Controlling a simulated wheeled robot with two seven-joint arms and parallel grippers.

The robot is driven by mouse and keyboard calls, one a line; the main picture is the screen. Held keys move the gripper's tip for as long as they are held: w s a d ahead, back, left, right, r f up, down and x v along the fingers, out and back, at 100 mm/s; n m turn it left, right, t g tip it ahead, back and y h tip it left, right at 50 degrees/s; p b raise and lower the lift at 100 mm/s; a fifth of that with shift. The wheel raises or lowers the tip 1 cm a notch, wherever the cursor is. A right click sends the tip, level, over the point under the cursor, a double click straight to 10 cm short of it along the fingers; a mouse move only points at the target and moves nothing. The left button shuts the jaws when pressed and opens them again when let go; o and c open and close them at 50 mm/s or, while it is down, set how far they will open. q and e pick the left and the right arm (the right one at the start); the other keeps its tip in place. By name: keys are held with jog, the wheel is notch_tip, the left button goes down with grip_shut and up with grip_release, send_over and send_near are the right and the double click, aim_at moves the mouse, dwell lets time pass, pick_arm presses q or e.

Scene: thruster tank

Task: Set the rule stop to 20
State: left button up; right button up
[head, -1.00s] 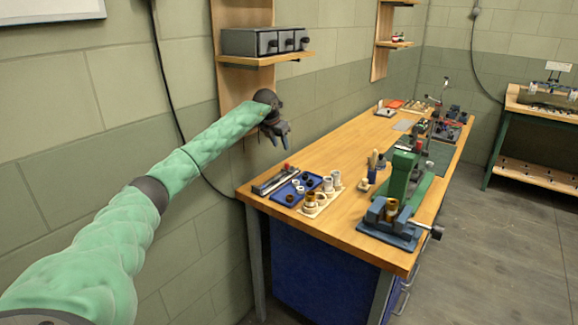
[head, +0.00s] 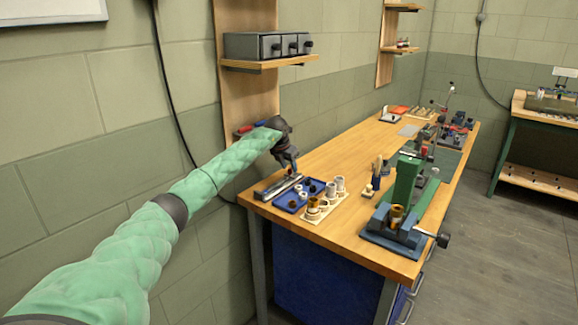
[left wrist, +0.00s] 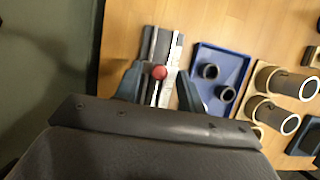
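The rule fixture (head: 274,190) is a grey, narrow block with a pale scale, lying at the near left corner of the wooden bench. In the left wrist view the rule (left wrist: 172,58) runs up the picture, with a round red knob (left wrist: 159,72) on its stop. My left gripper (head: 293,168) is low over the rule in the head view. In the left wrist view its two fingers (left wrist: 159,88) are apart, one on each side of the red knob, with nothing held. I cannot tell whether they touch the knob. The scale numbers are too small to read. My right gripper is out of view.
A blue tray (head: 290,205) with dark rings stands right beside the rule. A pale wooden holder (head: 318,215) with several sleeves is next to it. A green press with a blue vise (head: 391,238) stands further right. Shelves hang on the wall behind; the bench middle is fairly clear.

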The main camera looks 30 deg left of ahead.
pick_arm(q)
jog(key=shift+w+f, duration=0.15)
jog(key=shift+f, duration=0.25)
jog(key=shift+c, duration=0.4)
grip_shut()
